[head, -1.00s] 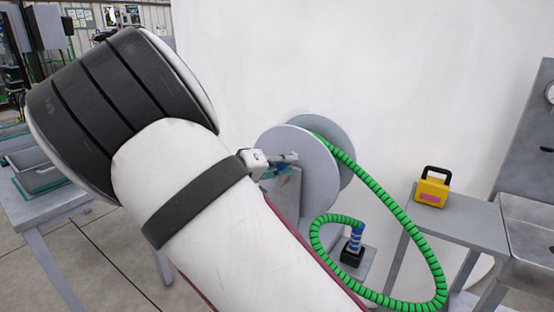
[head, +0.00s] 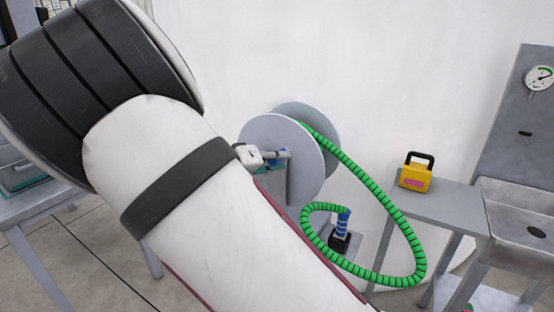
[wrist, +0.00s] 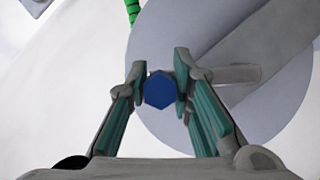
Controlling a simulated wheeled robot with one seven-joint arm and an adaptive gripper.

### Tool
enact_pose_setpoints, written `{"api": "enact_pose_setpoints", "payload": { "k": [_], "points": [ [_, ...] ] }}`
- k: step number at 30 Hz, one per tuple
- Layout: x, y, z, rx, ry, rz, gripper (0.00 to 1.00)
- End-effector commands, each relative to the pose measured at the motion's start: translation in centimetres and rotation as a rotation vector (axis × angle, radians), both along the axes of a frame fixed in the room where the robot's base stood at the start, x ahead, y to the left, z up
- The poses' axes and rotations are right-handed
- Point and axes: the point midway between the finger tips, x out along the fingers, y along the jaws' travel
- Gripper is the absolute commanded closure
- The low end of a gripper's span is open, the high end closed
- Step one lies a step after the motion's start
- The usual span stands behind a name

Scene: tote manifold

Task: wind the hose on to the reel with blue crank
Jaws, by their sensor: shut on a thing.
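The grey reel (head: 306,177) stands against the white wall, with two round side discs. The green ribbed hose (head: 385,203) runs from between the discs, hangs in a loop to the right and curls back to a blue-banded end (head: 342,226) on a small black block. In the wrist view, my gripper (wrist: 161,90) has its two fingers closed on the blue crank handle (wrist: 160,90), seen end-on as a hexagon. The reel disc (wrist: 275,115) lies behind it. In the head view my arm partly covers the near side of the crank and gripper.
A yellow box with a black handle (head: 415,172) sits on a grey table (head: 445,207) right of the hose. A metal sink (head: 520,222) and a panel with a gauge (head: 540,78) stand farther right. A table (head: 30,210) is at left.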

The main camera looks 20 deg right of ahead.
Motion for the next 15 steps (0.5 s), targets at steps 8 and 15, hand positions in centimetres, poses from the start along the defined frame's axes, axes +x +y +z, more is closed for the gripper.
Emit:
{"api": "enact_pose_setpoints", "payload": {
  "k": [8,15],
  "points": [
    [-0.04,-0.03,-0.06,0.0,0.002,-0.002,0.59],
    [-0.12,0.43,0.08,0.001,0.0,0.001,0.59]
  ]
}}
